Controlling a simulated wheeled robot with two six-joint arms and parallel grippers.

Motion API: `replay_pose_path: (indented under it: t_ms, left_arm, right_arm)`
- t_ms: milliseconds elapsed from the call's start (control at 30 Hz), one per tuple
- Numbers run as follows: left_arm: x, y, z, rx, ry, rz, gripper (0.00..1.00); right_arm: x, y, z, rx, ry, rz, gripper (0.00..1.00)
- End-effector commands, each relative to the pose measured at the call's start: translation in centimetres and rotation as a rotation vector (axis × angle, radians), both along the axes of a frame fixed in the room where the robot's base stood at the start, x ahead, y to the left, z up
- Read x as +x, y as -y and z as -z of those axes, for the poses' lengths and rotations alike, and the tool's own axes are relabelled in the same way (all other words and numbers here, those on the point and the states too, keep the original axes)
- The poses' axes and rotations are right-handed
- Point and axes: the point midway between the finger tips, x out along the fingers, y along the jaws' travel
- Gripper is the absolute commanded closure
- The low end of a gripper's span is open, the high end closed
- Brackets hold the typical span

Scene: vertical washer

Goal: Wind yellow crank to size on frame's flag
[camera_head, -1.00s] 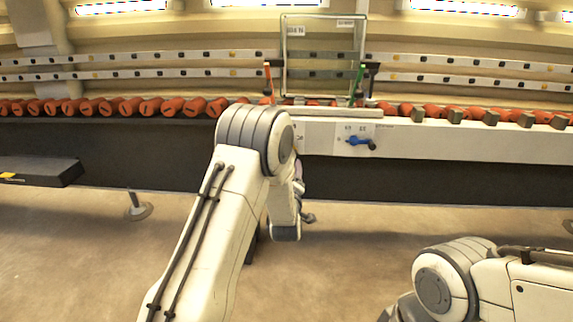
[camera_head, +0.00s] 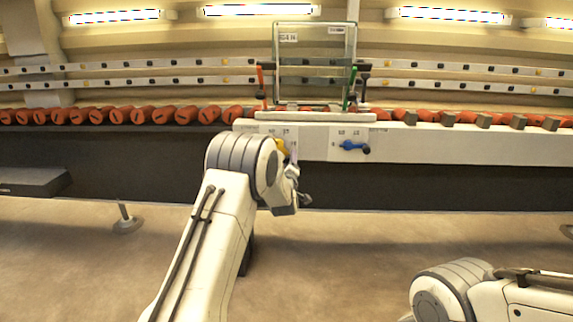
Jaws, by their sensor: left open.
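The yellow crank (camera_head: 282,147) shows on the white panel of the washer (camera_head: 314,142), partly hidden behind my left arm. A glass frame (camera_head: 313,60) stands upright above the panel, with a white flag (camera_head: 288,38) at its top left; its small print is hard to read. My left gripper (camera_head: 303,199) is open, just below and right of the yellow crank, and appears apart from it. My own arm partly hides the gripper. My right arm shows at the lower right, but its gripper is out of the picture.
A blue crank (camera_head: 352,146) sits on the panel to the right. A red post (camera_head: 260,80) and a green post (camera_head: 353,85) flank the frame. Rows of orange rollers (camera_head: 165,115) line the washer. The floor in front is mostly clear.

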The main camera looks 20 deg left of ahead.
Motion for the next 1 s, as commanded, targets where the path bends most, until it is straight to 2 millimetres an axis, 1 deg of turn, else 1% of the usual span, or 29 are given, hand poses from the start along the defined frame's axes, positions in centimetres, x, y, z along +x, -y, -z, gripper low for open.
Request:
replay_pose_path:
  t_ms: [100, 133, 167, 200, 267, 300, 433, 600, 900, 933, 967, 1000]
  left_arm:
    - [0.0, 0.1, 0.0, 0.000, -0.001, 0.001, 0.39]
    - [0.0, 0.1, 0.0, 0.000, -0.001, 0.001, 0.46]
    - [0.0, 0.1, 0.0, 0.000, -0.001, 0.001, 0.58]
    - [0.0, 0.1, 0.0, 0.000, -0.001, 0.001, 0.73]
    - [0.0, 0.1, 0.0, 0.000, -0.001, 0.001, 0.96]
    - [0.0, 0.1, 0.0, 0.000, -0.001, 0.001, 1.00]
    - [0.0, 0.0, 0.0, 0.013, -0.004, 0.001, 1.00]
    - [-0.2, -0.5, 0.3, 0.122, -0.038, 0.000, 1.00]
    - [-0.2, -0.6, 0.5, 0.143, -0.042, 0.001, 1.00]
    - [-0.2, -0.6, 0.5, 0.143, -0.042, 0.001, 0.57]
    - [-0.2, -0.6, 0.5, 0.143, -0.042, 0.001, 0.46]
    - [-0.2, -0.6, 0.5, 0.143, -0.042, 0.001, 0.39]
  right_arm:
    - [0.0, 0.0, 0.0, 0.000, 0.000, 0.000, 1.00]
    - [0.0, 0.0, 0.0, 0.000, 0.000, 0.000, 1.00]
    - [0.0, 0.0, 0.0, 0.000, 0.000, 0.000, 1.00]
    - [0.0, 0.0, 0.0, 0.000, 0.000, 0.000, 1.00]
    - [0.0, 0.0, 0.0, 0.000, 0.000, 0.000, 1.00]
    - [0.0, 0.0, 0.0, 0.000, 0.000, 0.000, 1.00]
    - [0.0, 0.0, -0.3, 0.000, 0.000, 0.000, 1.00]
    - [0.0, 0.0, -1.3, 0.000, 0.000, 0.000, 1.00]
    - [0.0, 0.0, -1.2, 0.000, 0.000, 0.000, 1.00]
    - [0.0, 0.0, -1.2, 0.000, 0.000, 0.000, 1.00]
    - [0.0, 0.0, -1.2, 0.000, 0.000, 0.000, 1.00]
    - [0.0, 0.0, -1.2, 0.000, 0.000, 0.000, 1.00]
